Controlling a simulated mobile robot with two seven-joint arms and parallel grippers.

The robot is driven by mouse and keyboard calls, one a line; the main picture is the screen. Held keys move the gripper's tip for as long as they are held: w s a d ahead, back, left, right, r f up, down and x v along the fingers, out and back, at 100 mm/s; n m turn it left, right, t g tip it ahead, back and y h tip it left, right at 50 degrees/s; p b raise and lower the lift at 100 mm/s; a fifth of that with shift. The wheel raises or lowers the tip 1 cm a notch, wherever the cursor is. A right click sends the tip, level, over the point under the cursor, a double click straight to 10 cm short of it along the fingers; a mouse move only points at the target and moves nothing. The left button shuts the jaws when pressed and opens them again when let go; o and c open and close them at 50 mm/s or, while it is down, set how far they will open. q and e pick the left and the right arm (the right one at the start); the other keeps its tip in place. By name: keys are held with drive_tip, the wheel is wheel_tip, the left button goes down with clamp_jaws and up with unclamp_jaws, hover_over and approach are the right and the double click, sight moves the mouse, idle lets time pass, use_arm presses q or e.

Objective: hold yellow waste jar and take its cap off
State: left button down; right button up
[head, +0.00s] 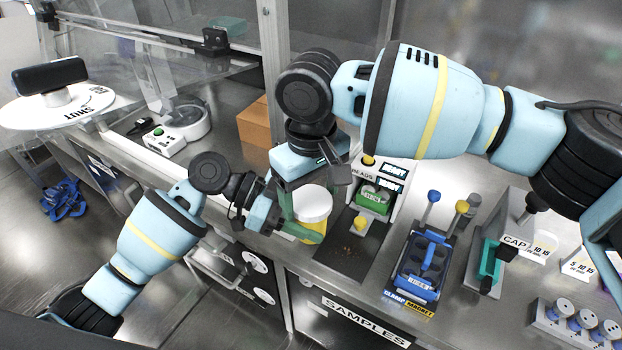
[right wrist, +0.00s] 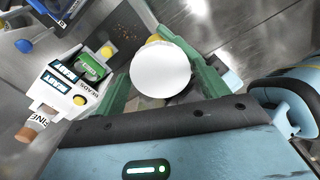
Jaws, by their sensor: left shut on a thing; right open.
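The yellow waste jar (head: 318,228) stands upright near the front edge of the bench, its wide white cap (head: 312,204) on top. My left gripper (head: 300,233) is shut on the jar's body from the left, its green fingers low on the jar. My right gripper (head: 310,190) is right above the jar, pointing down. In the right wrist view the round white cap (right wrist: 160,70) lies between its open green fingers (right wrist: 162,85). I cannot tell whether either finger touches the cap. The jar's body is mostly hidden there under the cap.
A blue tube rack (head: 420,268), a cap holder (head: 488,262) and a vial rack (head: 580,325) stand to the right. A cardboard box (head: 258,122) is at the back left.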

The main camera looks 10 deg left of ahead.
drive_tip(key=shift+f, duration=0.1)
drive_tip(key=c, duration=0.8)
drive_tip(key=n, duration=0.3)
drive_tip(key=shift+n, duration=0.3)
drive_tip(key=n, duration=0.4)
drive_tip(key=shift+n, duration=0.3)
drive_tip(key=n, duration=0.7)
drive_tip(key=shift+n, duration=0.3)
drive_tip(key=o, duration=1.1)
